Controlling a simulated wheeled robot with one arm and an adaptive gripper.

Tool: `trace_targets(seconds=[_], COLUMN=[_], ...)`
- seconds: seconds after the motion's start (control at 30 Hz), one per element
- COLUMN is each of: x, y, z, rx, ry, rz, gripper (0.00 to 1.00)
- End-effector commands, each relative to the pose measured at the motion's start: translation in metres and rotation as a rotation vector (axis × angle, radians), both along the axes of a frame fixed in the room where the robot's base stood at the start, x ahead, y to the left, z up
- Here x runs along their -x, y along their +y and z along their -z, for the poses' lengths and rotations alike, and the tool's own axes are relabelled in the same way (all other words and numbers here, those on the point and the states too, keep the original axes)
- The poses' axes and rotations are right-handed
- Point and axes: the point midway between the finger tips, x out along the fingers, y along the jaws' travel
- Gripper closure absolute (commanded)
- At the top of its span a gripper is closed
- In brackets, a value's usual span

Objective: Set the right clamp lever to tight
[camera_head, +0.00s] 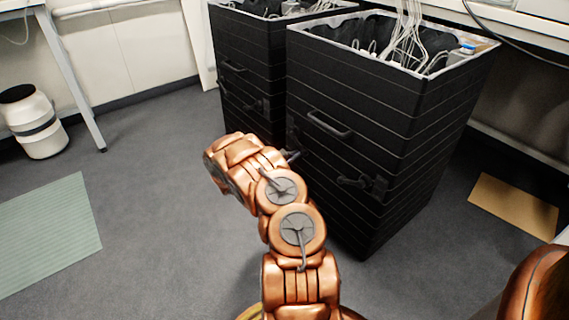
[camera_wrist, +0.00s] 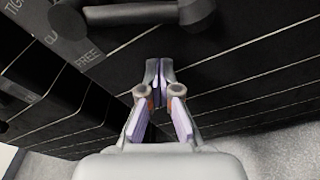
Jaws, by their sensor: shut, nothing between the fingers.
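In the wrist view a dark grey lever (camera_wrist: 140,14) lies across the top on a black panel. Its pivot is at the left, beside light lettering reading "TIG" and "FREE", partly cut off. My gripper (camera_wrist: 158,70) is shut and empty below the lever, apart from it in the picture. In the head view the right black crate bears a dark lever (camera_head: 362,183) on its front, pointing roughly leftward. The left crate has a similar lever (camera_head: 254,106). I cannot tell surely which lever the wrist view shows.
The right black crate (camera_head: 410,125) has a bar handle (camera_head: 330,124) and cables on top. The left black crate (camera_head: 243,55) stands close beside it. A white bin (camera_head: 32,125), a green mat (camera_head: 45,235) and a brown board (camera_head: 512,205) are on the grey floor.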

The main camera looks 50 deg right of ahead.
Motion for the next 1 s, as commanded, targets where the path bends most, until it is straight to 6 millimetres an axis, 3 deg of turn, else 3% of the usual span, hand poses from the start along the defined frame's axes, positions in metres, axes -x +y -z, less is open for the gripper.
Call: trace_targets(seconds=[0.5,1.0], x=[0.013,0.016], y=[0.01,0.011], z=[-0.03,-0.035], rx=[0.001,0.0], ry=[-0.001,-0.002], rz=[-0.002,0.0], gripper=[1.0,1.0])
